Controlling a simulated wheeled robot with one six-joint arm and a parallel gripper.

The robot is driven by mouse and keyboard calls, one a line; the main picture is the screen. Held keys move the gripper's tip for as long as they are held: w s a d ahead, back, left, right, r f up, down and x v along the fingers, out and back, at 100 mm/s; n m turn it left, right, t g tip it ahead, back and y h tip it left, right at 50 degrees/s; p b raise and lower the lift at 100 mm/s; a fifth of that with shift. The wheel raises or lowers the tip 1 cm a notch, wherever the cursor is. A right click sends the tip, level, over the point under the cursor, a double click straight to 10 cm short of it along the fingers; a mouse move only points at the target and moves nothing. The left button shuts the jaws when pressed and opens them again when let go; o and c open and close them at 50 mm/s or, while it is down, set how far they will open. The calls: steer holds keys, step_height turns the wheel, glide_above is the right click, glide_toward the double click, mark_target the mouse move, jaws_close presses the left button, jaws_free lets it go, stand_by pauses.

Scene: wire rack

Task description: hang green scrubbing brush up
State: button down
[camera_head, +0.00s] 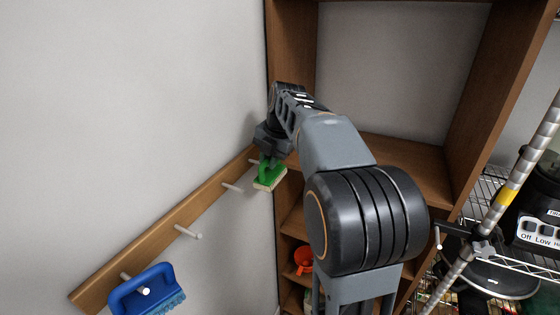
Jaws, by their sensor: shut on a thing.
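My gripper (266,148) is shut on the handle of the green scrubbing brush (270,176). The brush hangs below the jaws, with its pale bristles facing down. It is near the far end of a wooden peg rail (208,203) on the wall, which carries several white pegs. One free peg (231,187) shows just left of the brush. Another peg (254,161) is partly visible close to the gripper. I cannot tell whether the brush touches a peg. My arm and gripper hide most of the handle.
A blue brush (148,288) hangs at the rail's near end, and a bare peg (188,232) is between. A wooden shelf unit (405,165) stands behind my arm, with an orange-red object (304,260) inside. A wire rack (488,185) with appliances is at right.

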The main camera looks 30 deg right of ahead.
steer(key=shift+w+a+f, duration=0.1)
steer(key=shift+w+a, duration=0.2)
steer(key=shift+a, duration=0.2)
steer(key=c, duration=1.2)
jaws_free()
steer(key=shift+w+a+f, duration=0.4)
steer(key=shift+w+a, duration=0.15)
steer(key=shift+w, duration=0.1)
steer(key=shift+o, duration=1.2)
steer(key=shift+d, duration=0.1)
